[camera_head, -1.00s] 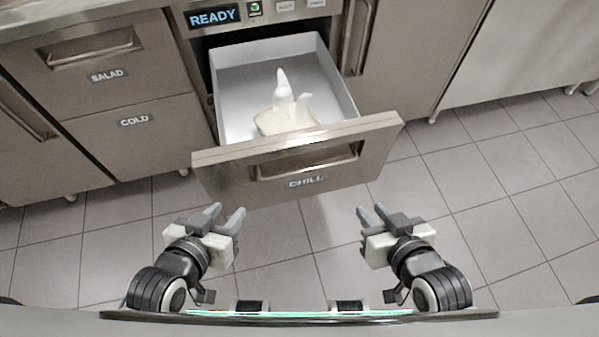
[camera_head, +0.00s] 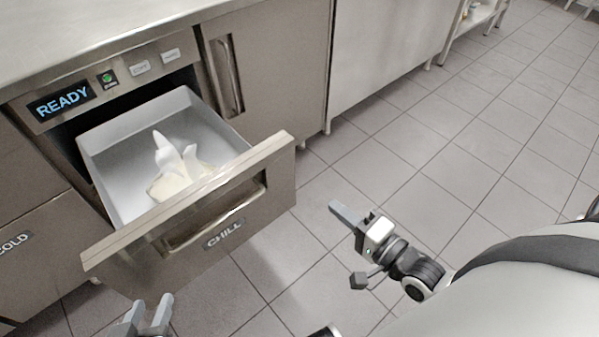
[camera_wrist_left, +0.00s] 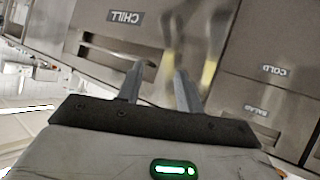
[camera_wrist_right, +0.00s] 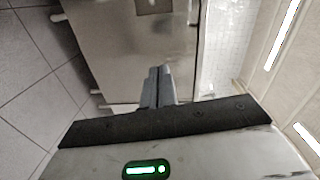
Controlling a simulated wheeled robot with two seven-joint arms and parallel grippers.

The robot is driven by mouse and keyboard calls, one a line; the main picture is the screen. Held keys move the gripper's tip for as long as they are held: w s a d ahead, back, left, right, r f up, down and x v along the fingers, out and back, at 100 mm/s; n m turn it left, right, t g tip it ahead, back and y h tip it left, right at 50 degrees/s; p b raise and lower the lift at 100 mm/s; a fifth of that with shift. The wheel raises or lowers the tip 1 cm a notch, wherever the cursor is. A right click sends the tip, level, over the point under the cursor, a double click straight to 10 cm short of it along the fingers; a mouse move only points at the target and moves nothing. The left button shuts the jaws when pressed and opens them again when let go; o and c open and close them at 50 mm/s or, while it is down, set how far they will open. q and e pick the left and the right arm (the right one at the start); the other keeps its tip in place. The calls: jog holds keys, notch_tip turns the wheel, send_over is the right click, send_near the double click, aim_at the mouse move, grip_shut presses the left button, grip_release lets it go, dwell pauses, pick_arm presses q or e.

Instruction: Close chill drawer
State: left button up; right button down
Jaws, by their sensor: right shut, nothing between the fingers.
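The chill drawer (camera_head: 190,215) stands pulled out of the steel counter, its front labelled CHILL with a recessed handle. Its light tray holds a white and cream object (camera_head: 178,172). The drawer front also shows in the left wrist view (camera_wrist_left: 95,45). My left gripper (camera_head: 150,312) is open and empty, low in front of the drawer front and apart from it; its lower part is cut off by the frame. My right gripper (camera_head: 345,212) is shut and empty, to the right of the drawer front and clear of it.
A display panel reading READY (camera_head: 62,102) sits above the drawer. A cabinet door (camera_head: 275,75) with a vertical handle is to the right of the drawer. The COLD drawer (camera_head: 30,245) is at the left. Tiled floor (camera_head: 450,150) on the right is open.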

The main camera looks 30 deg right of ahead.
jog(key=d+m, duration=0.1)
send_near(291, 158)
jog(key=shift+m+t, duration=0.3)
jog(key=b+x, duration=0.1)
jog(key=x, duration=0.5)
jog(key=shift+w+a+f, duration=0.15)
jog(key=shift+w+f, duration=0.05)
jog(key=shift+w, duration=0.15)
